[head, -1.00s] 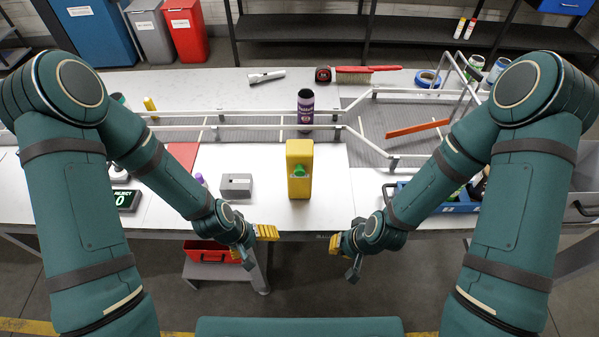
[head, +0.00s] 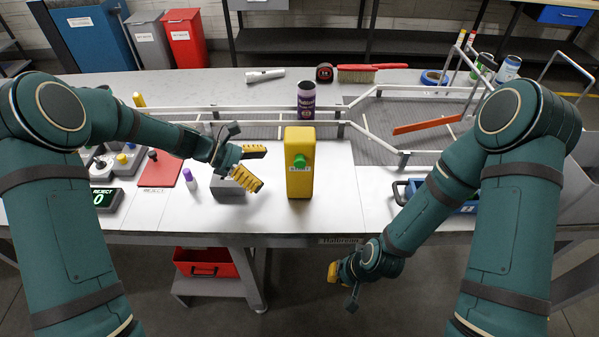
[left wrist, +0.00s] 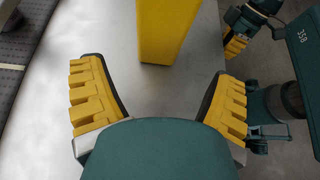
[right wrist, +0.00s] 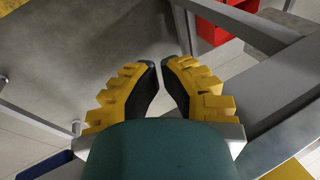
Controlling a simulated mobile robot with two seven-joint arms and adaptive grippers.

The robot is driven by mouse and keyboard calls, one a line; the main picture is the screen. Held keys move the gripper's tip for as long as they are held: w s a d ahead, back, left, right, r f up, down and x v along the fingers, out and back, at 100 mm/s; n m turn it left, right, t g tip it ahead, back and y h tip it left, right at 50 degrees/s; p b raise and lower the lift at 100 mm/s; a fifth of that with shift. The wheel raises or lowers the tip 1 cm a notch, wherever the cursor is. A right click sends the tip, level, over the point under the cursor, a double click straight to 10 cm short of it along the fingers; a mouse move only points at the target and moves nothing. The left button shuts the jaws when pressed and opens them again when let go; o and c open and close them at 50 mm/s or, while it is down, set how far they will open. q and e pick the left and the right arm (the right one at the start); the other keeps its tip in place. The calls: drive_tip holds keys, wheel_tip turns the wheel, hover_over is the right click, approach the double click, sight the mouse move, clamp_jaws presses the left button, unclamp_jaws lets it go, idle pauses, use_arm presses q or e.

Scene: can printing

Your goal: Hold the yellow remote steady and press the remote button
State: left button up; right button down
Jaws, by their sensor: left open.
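The yellow remote (head: 299,180) stands upright on the white table near its front edge, with a green button (head: 299,161) on its near face. My left gripper (head: 264,168) is open and empty, just left of the remote, its fingers pointing towards it. In the left wrist view the lower part of the remote (left wrist: 165,30) shows ahead, between the spread fingers and apart from them. My right gripper (head: 333,273) is below and in front of the table edge. In the right wrist view its fingertips (right wrist: 160,64) are nearly together with nothing between them.
A grey box (head: 229,190) sits under my left gripper. A purple can (head: 306,99) stands behind the remote by the white rails (head: 230,109). A purple-capped bottle (head: 190,180) and a counter display (head: 104,199) are left.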

sight(296, 181)
use_arm(q)
drive_tip(key=shift+w+d, duration=0.1)
drive_tip(key=shift+d, duration=0.1)
drive_tip(key=b+x, duration=0.4)
drive_tip(key=x, duration=0.4)
drive_tip(key=shift+d+f, duration=0.35)
drive_tip(key=shift+d, duration=0.3)
drive_tip(key=shift+c, duration=0.3)
drive_tip(key=c, duration=0.5)
drive_tip(key=shift+c, duration=0.3)
idle(0.4)
